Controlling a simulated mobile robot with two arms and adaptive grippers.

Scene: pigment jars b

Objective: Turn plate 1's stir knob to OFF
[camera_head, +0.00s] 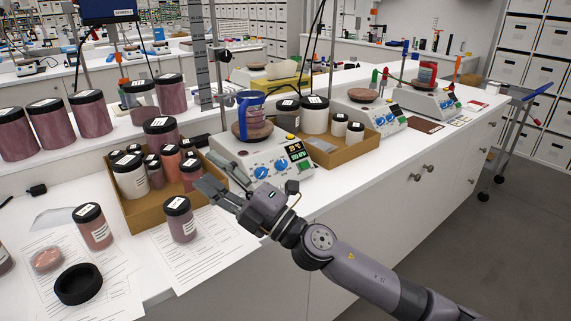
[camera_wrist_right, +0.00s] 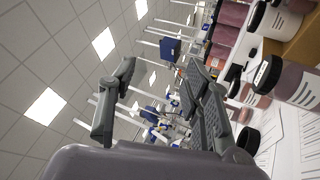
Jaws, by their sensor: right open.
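The nearest stirring hot plate (camera_head: 229,153) stands on the white bench, with a round brown top and a blue-banded vessel (camera_head: 250,108) over it. Its sloped front carries a left blue knob (camera_head: 261,172), a right blue knob (camera_head: 281,164) and a lit display (camera_head: 298,153). The knob labels and plate number are too small to read, so I cannot tell which knob is stir. My right gripper (camera_head: 215,190) is open and empty, left of and in front of the knobs, apart from them. Its spread fingers show in the right wrist view (camera_wrist_right: 160,75). My left gripper is out of view.
A cardboard tray of jars (camera_head: 158,212) sits just left of my right gripper. A lone jar (camera_head: 180,219) stands on papers in front. Another tray (camera_head: 345,152) with jars adjoins the plate's right side. Two more hot plates (camera_head: 376,119) (camera_head: 425,101) stand farther right.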

